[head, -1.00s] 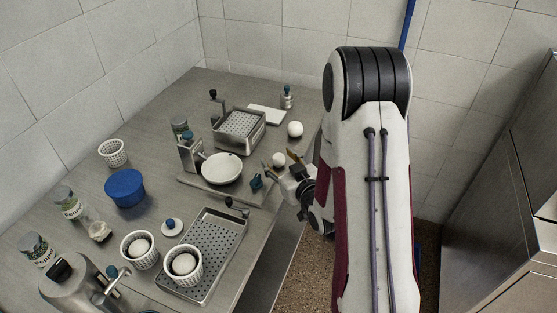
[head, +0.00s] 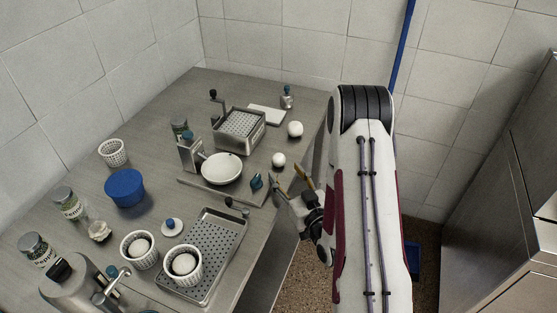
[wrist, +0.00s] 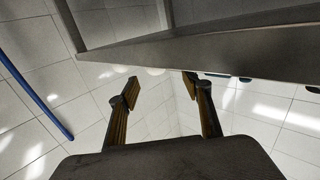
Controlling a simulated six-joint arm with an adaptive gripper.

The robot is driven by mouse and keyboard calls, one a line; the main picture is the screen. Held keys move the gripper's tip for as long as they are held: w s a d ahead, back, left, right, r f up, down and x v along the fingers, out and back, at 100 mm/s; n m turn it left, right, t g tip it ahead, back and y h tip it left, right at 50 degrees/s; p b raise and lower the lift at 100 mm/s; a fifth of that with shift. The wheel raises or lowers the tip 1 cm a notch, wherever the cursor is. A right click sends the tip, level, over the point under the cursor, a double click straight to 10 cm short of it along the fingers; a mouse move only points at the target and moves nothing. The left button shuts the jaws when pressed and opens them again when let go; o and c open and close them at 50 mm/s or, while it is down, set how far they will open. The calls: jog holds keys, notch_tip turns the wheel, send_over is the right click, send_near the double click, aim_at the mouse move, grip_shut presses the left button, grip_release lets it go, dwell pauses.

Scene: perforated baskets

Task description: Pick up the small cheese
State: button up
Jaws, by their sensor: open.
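The small cheese looks like the smaller white ball (head: 279,160) near the right edge of the steel table. A larger white ball (head: 295,129) sits behind it. My gripper (head: 288,175) is open and empty, just in front of and to the right of the smaller ball, apart from it. In the wrist view my gripper (wrist: 160,84) shows two spread fingers, with the table edge beyond them.
A white bowl (head: 221,168) and a small dark-teal object (head: 257,182) stand left of my gripper. A perforated tray (head: 212,262), perforated white baskets (head: 140,251) and a blue tub (head: 125,187) are on the table. Open floor lies to the right of the table edge.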

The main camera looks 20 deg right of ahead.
aim_at(281, 161)
jog(key=shift+w, duration=1.3)
jog(key=shift+w+d, duration=0.2)
jog(key=shift+w, duration=0.65)
jog(key=shift+w+d, duration=0.15)
jog(key=shift+w, duration=0.7)
jog(key=shift+w+f, duration=0.1)
jog(key=shift+w, duration=0.8)
jog(key=c, duration=1.2)
